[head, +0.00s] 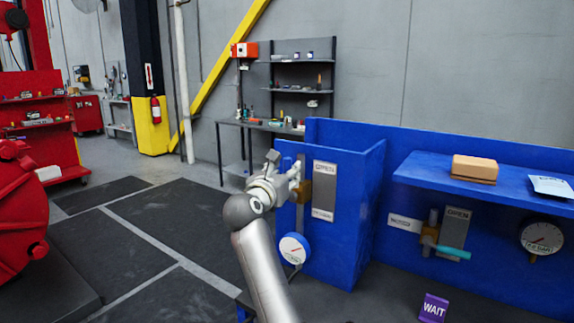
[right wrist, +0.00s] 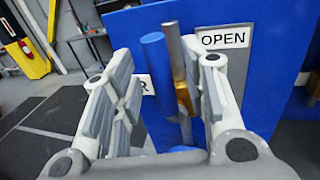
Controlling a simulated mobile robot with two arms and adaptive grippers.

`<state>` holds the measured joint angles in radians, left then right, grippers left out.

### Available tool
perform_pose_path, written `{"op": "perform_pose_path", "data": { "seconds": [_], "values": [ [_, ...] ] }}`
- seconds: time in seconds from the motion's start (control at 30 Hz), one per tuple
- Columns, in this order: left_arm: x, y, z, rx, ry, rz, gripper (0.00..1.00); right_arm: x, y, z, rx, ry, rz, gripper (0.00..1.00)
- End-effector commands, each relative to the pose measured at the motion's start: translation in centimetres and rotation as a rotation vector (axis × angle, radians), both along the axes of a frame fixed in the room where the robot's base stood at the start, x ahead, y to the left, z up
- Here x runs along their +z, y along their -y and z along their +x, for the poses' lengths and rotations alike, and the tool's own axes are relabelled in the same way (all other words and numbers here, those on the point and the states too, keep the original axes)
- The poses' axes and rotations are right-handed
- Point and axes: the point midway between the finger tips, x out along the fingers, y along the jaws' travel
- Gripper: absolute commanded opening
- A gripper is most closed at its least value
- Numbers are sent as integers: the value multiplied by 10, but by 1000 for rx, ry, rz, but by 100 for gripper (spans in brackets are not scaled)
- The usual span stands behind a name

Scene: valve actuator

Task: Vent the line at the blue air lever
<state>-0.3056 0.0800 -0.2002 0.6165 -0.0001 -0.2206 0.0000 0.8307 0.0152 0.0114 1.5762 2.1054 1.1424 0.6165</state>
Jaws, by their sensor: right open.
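The blue air lever (right wrist: 155,72) shows in the right wrist view as a blue bar standing upright, beside a grey pipe (right wrist: 177,50) with a brass valve body (right wrist: 184,98). My right gripper (right wrist: 168,92) is open, with the lever and pipe between its two fingers in that view; I see no contact. In the head view my right gripper (head: 291,178) is in front of the blue panel, just left of the brass valve (head: 305,192), and hides the lever there. A grey plate with an "OPEN" label (right wrist: 224,38) is right of the pipe. My left gripper is not in view.
A round gauge (head: 294,250) hangs below the valve. To the right are a second valve with a teal lever (head: 453,253), another gauge (head: 541,237), and a blue shelf (head: 415,172) bearing a tan box (head: 475,168). A purple "WAIT" sign (head: 433,308) stands low in front.

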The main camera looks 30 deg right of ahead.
Motion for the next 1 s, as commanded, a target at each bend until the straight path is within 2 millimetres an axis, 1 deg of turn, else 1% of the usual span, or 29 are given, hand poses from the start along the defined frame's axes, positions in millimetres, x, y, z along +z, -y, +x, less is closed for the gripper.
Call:
{"op": "perform_pose_path", "data": {
  "seconds": [0.03, 0.2, 0.53, 0.57, 0.87, 1.0],
  "values": [
    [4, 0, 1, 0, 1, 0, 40, 2, 6, 4, -1, -2, -3, 40],
    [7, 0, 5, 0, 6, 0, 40, 1, 17, 13, 0, 0, -1, 40],
    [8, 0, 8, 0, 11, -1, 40, 0, 20, 16, 1, 1, -1, 40],
    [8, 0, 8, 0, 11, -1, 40, 0, 20, 16, 1, 1, -1, 39],
    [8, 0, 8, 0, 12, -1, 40, 0, 20, 16, 1, 1, -1, 1],
    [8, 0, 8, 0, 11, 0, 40, 0, 19, 16, 1, 0, -1, 0]
  ]
}}
